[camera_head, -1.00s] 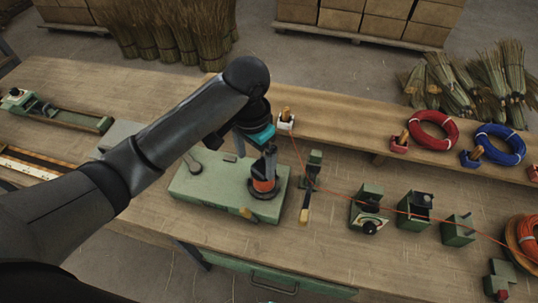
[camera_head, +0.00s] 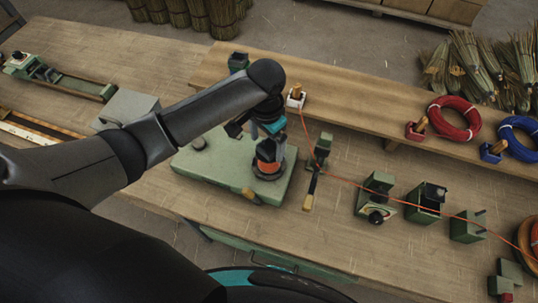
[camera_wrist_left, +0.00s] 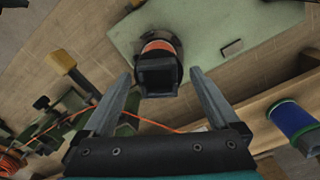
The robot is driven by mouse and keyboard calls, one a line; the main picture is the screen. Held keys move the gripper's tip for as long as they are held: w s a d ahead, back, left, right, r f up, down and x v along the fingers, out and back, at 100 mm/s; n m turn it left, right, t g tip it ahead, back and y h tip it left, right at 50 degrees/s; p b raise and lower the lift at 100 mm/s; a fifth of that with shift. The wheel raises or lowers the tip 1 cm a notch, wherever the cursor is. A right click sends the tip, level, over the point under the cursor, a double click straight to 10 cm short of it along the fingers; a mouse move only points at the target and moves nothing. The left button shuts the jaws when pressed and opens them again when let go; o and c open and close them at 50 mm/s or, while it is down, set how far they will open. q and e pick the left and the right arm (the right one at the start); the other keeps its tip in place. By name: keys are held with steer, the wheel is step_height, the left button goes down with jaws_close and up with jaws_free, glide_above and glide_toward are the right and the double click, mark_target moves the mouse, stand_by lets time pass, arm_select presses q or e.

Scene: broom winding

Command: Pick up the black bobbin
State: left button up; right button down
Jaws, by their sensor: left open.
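The black bobbin (camera_head: 267,156) with an orange winding stands upright on the green machine plate (camera_head: 222,170). In the left wrist view the bobbin (camera_wrist_left: 158,72) is just ahead of the fingertips, with its dark square top toward the camera and the orange band behind it. My left gripper (camera_head: 266,132) is just above the bobbin in the head view. In the wrist view its two fingers (camera_wrist_left: 161,78) are apart, one on each side of the bobbin's near end, with nothing clamped. My right gripper does not show.
An orange wire (camera_head: 345,180) runs right past a yellow-handled lever (camera_head: 309,192) and several green fixtures (camera_head: 424,203). A raised wooden shelf (camera_head: 360,105) behind holds red (camera_head: 453,119) and blue (camera_head: 518,138) coils. A blue spool (camera_wrist_left: 295,122) shows in the wrist view.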

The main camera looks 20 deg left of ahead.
mark_target(269, 150)
arm_select(q)
steer(key=f, duration=0.5)
steer(key=shift+w+d+f+b, duration=0.1)
steer(key=shift+w+d+b, duration=0.05)
steer(key=shift+d+b, duration=0.15)
steer(key=c, duration=1.1)
